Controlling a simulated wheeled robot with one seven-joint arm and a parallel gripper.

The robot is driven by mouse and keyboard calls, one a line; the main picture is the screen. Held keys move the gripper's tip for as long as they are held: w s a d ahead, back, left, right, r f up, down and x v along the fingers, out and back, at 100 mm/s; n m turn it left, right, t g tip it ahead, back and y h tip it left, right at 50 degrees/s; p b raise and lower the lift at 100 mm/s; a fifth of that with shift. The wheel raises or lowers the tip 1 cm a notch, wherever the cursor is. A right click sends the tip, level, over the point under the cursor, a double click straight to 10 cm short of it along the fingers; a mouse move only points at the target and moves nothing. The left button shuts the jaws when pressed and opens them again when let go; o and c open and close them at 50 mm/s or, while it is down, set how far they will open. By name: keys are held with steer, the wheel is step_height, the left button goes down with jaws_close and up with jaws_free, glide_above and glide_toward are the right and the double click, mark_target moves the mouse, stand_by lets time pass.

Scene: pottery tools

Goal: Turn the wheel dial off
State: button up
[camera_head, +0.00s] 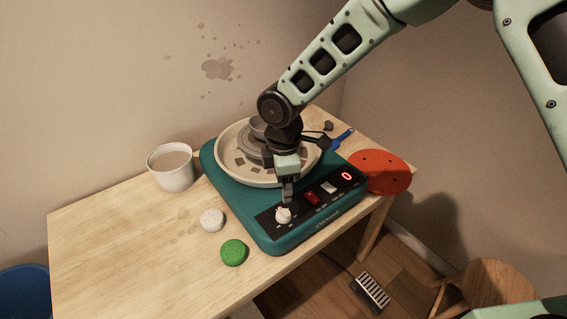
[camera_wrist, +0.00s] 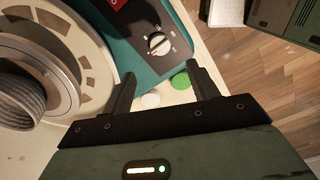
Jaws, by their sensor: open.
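The teal pottery wheel (camera_head: 235,205) stands on the wooden table. Its wheel dial (camera_head: 283,214) is a white knob at the left end of the black front panel. In the wrist view the dial (camera_wrist: 158,43) has a dark pointer line and small marks around it; I cannot read its setting. My gripper (camera_head: 288,196) is just above and beside the dial, pointing down. In the wrist view my gripper (camera_wrist: 160,76) has its two fingers apart, with nothing between them. The dial shows beyond the fingertips. The head view does not show whether they touch it.
The panel has a red switch (camera_head: 311,198), a white button (camera_head: 328,187) and a lit red display (camera_head: 346,176) reading 0. A white sponge (camera_head: 212,220) and green sponge (camera_head: 233,252) lie left of the wheel. A white bucket (camera_head: 171,167) and red disc (camera_head: 381,171) flank it.

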step_height(320, 180, up, 7)
steer(key=shift+b, duration=0.3)
steer(key=shift+f, duration=0.15)
steer(key=s+d+r+m, duration=0.2)
steer(key=s+d+m, duration=0.2)
steer(key=s, duration=0.4)
steer(key=s+d+r+m, duration=0.3)
steer(key=s+d+m, duration=0.1)
steer(key=s, duration=0.4)
steer(key=s+d+r+m, duration=0.2)
steer(key=s+d+m, duration=0.2)
steer(key=s, duration=0.5)
steer(key=shift+r+y, duration=0.2)
steer(key=shift+y, duration=0.1)
steer(key=shift+c, duration=0.3)
